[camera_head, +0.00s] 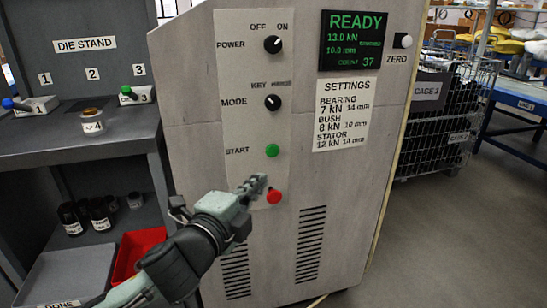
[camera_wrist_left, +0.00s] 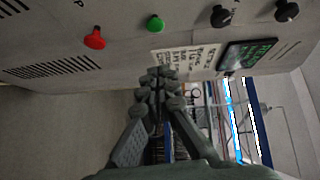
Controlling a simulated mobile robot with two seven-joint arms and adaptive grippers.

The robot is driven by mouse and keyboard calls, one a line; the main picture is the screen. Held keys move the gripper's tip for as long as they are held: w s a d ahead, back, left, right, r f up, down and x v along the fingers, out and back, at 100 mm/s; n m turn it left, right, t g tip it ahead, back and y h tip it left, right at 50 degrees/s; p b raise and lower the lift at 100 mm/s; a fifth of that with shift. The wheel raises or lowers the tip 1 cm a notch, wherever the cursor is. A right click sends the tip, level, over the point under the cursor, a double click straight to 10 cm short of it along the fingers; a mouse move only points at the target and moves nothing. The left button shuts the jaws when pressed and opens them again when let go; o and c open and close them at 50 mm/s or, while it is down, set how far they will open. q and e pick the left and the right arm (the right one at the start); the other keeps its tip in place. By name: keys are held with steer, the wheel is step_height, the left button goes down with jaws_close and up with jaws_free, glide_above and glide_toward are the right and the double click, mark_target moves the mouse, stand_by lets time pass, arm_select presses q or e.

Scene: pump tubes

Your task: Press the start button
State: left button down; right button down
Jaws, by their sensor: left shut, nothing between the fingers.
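The green start button (camera_head: 272,150) is on the light panel of the machine (camera_head: 190,120), right of the label START. It also shows in the wrist view (camera_wrist_left: 155,23), above the fingertips. The red button (camera_head: 274,196) is below it; in the wrist view the red button (camera_wrist_left: 94,39) is to the left. My left gripper (camera_head: 258,183) is shut and empty. In the head view its fingertips appear below the green button and just left of the red one. In the wrist view the shut fingers (camera_wrist_left: 162,76) appear apart from the green button. My right gripper is not in view.
The POWER knob (camera_head: 273,45) and MODE knob (camera_head: 273,102) are above. The display (camera_head: 354,41) reads READY, with the ZERO button (camera_head: 407,41) beside it. The die stand (camera_head: 70,145) is at left, with a red bin (camera_head: 138,252) below. A wire cage (camera_head: 440,135) stands at right.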

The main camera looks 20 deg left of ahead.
arm_select(q)
glide_toward(278, 150)
steer(key=w+d, duration=0.3)
steer(key=w+a, duration=0.2)
steer(key=shift+w+a+f, duration=0.2)
steer(key=shift+w+a, duration=0.1)
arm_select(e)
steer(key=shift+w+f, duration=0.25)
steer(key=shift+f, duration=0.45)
